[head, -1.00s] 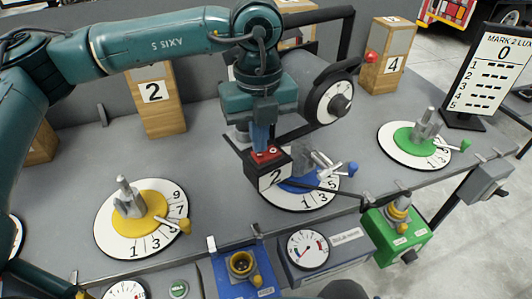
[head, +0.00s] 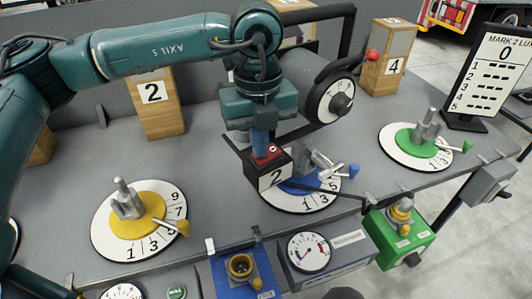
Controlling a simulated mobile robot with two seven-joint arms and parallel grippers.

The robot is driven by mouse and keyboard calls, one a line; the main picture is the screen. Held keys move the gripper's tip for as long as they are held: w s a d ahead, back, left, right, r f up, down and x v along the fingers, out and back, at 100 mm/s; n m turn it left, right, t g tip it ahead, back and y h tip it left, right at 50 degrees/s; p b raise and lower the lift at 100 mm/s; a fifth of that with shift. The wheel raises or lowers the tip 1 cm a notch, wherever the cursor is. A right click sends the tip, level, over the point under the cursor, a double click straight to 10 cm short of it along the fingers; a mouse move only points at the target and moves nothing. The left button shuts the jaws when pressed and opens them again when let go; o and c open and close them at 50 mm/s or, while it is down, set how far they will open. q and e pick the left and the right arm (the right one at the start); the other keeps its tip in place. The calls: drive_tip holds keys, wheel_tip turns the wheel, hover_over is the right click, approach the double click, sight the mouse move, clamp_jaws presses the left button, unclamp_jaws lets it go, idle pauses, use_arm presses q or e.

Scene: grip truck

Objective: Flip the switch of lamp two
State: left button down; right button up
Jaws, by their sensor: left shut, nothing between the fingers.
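A small black box (head: 272,181) with a white "2" label stands near the middle of the grey bench, with a red rocker switch (head: 271,154) on top. My left gripper (head: 262,146) is shut and points straight down at the switch. Its blue fingertips are at the switch's left part and seem to touch it; the exact contact is hard to tell. A wooden block (head: 157,105) marked "2" stands at the back left; its top is hidden behind my left arm. My right gripper does not show.
Round dials lie on the bench: yellow (head: 112,238), blue (head: 305,200) and green (head: 393,150). A black wheel frame (head: 332,97) stands behind the box. A wooden block (head: 384,75) marked "4" and a display board (head: 492,75) are at the back right.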

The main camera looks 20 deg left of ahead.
use_arm(q)
drive_tip(key=shift+r, duration=0.1)
wheel_tip(320, 180, up, 7)
drive_tip(key=p, duration=0.3)
idle(0.5)
idle(0.4)
